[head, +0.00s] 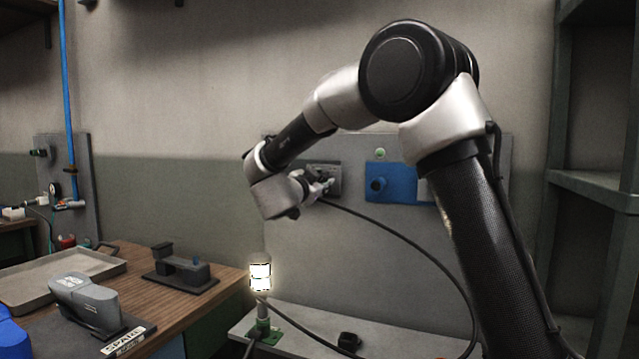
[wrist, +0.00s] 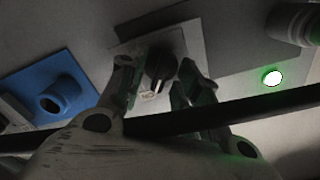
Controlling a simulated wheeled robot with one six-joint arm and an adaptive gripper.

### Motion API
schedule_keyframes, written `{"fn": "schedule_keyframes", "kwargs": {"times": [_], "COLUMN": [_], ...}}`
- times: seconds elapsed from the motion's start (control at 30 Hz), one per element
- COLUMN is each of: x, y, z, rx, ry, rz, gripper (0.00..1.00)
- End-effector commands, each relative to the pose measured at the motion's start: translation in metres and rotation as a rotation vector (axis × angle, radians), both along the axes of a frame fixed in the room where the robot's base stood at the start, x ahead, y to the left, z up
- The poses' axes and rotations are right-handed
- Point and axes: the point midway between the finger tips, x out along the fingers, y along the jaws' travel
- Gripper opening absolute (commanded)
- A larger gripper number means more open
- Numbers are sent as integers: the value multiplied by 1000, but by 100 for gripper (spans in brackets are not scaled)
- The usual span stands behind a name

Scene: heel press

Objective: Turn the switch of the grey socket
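The grey socket (head: 336,170) is on the wall panel, partly hidden behind my gripper (head: 318,186) in the head view. In the wrist view, a dark rotary switch (wrist: 162,62) stands out from a light grey plate (wrist: 196,38), with small lettering beneath it. My gripper (wrist: 158,74) has its two fingers apart, one on each side of the switch. A narrow gap seems to show beside each finger; whether either touches the switch I cannot tell. The switch itself is not clear in the head view.
A blue socket (head: 392,182) is right of the grey one, with a green light (head: 380,153) above. A black cable (head: 400,240) hangs from near my gripper. A lit lamp (head: 260,277) stands below. A workbench (head: 215,301) is at left.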

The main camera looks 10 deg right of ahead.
Motion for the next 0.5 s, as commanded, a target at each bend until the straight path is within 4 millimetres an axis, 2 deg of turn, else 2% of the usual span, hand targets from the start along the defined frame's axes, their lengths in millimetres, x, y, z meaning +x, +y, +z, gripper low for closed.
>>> {"fn": "schedule_keyframes", "kwargs": {"times": [0.3,0.5], "x": [4,3], "y": [-2,-2], "z": [0,0], "rx": [1,1], "ry": [0,0], "rz": [1,1], "gripper": [33,0]}}
